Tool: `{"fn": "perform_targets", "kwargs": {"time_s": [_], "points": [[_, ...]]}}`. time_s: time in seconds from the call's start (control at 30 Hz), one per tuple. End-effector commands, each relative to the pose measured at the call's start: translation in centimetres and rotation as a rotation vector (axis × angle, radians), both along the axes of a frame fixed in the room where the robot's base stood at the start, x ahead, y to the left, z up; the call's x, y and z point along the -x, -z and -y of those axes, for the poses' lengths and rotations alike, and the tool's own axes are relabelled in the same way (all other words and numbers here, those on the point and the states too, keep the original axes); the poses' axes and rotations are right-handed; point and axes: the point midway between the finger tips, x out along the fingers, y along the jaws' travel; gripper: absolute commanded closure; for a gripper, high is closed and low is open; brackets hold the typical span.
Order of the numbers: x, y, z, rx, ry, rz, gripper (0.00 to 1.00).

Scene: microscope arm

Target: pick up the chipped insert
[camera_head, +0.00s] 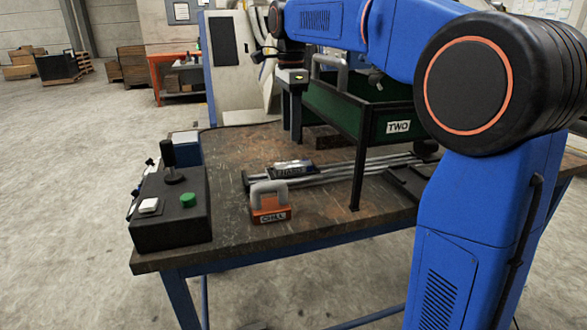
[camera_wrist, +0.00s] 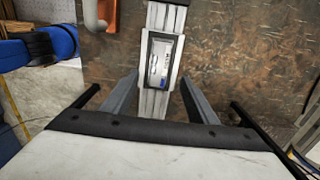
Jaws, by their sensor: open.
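I cannot make out a part that is clearly the chipped insert in either view. In the wrist view my gripper (camera_wrist: 158,80) is open, with its two grey fingers apart on either side of a silver rail (camera_wrist: 158,104). In the head view a black labelled block (camera_head: 291,170) sits on the rails (camera_head: 345,174). My gripper does not show clearly in the head view.
A black control box (camera_head: 172,212) with joystick and green button is at left. A green bin marked TWO (camera_head: 385,125) stands raised on legs. Bare worktop (camera_head: 225,165) lies left of the rails.

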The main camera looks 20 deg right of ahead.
Motion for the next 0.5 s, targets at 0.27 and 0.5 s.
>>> {"fn": "perform_targets", "kwargs": {"time_s": [0.27,0.5], "points": [[0.1,4.1,0.0,0.0,-0.001,-0.001,0.47],[0.0,5.4,0.0,0.0,-0.001,0.0,0.47]]}}
